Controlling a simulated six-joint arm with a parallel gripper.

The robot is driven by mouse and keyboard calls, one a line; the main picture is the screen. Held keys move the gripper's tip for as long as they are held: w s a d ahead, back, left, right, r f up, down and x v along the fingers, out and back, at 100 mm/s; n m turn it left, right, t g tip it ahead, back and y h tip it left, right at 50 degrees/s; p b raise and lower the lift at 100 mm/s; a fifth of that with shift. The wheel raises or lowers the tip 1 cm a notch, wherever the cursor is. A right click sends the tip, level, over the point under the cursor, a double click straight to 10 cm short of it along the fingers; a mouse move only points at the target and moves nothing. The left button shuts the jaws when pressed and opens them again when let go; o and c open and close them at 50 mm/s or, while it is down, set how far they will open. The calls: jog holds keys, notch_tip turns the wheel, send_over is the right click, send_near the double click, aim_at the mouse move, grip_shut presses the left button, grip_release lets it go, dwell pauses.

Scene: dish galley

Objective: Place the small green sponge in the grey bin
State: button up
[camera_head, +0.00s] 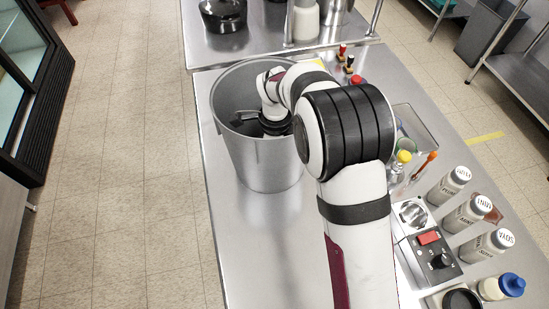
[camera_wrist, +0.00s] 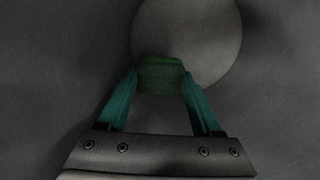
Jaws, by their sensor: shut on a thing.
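The grey bin (camera_head: 265,165) is a tall metal bucket standing upright on the steel counter. My gripper (camera_wrist: 161,80) reaches down inside it, and the bin wall and my arm hide its fingers in the head view. In the wrist view its two teal fingers are shut on the small green sponge (camera_wrist: 161,72). The sponge is held between the fingertips. The round pale bin floor (camera_wrist: 205,35) shows beyond the sponge. I cannot tell how far the sponge is above the floor.
The steel counter (camera_head: 260,265) is clear in front of the bin. To the right stand labelled shakers (camera_head: 450,187), a small scale-like device with a knob (camera_head: 432,255), and a blue-capped bottle (camera_head: 500,287). A dark pot (camera_head: 223,14) stands on the counter behind.

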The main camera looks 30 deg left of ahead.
notch_tip(320, 180, down, 5)
jog(key=shift+f, duration=0.2)
jog(key=o, duration=1.1)
jog(key=shift+f, duration=0.15)
jog(key=shift+o, duration=0.2)
notch_tip(320, 180, up, 12)
jog(key=shift+r, duration=0.2)
